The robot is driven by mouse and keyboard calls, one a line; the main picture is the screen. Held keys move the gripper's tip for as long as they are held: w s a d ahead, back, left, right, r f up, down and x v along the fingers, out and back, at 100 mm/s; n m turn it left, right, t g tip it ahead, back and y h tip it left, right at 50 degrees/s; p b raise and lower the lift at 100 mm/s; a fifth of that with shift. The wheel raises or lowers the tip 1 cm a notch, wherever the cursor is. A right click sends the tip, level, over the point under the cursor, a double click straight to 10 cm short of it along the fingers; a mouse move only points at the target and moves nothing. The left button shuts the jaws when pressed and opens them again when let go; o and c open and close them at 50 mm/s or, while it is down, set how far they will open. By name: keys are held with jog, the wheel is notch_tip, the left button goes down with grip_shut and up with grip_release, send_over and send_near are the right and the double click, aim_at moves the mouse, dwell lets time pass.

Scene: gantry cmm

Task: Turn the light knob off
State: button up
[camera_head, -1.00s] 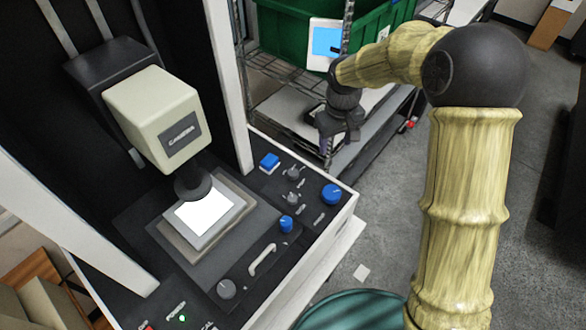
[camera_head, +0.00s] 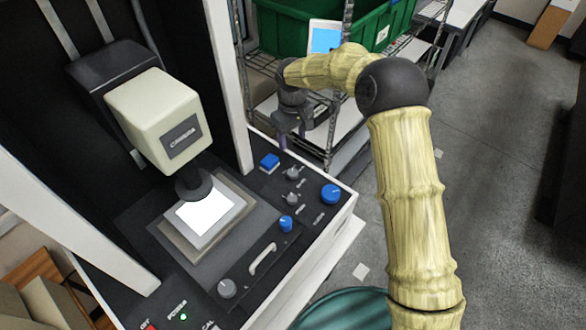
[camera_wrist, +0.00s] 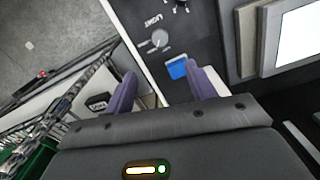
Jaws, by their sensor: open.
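The light knob (camera_head: 292,173) is a small grey dial on the machine's dark control panel, beside a blue square button (camera_head: 270,161). In the wrist view the light knob (camera_wrist: 159,38) sits near an upside-down LIGHT label, ahead of my fingers. The blue button (camera_wrist: 177,67) shows there close to one purple fingertip. My gripper (camera_head: 293,138) is open and empty, near the panel's far corner and apart from the knob. Its two fingers also show in the wrist view (camera_wrist: 161,72). Nothing hides the knob.
A second grey knob (camera_head: 292,199) and a large blue knob (camera_head: 331,194) are close by on the panel. A white machine post (camera_head: 236,90) stands to the left. A wire shelf with a green bin (camera_head: 283,33) is behind. Open floor lies right.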

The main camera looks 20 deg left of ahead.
aim_at(292, 172)
notch_tip(292, 172, down, 16)
jog(key=p, duration=0.5)
jog(key=shift+r, duration=0.15)
jog(key=c, duration=1)
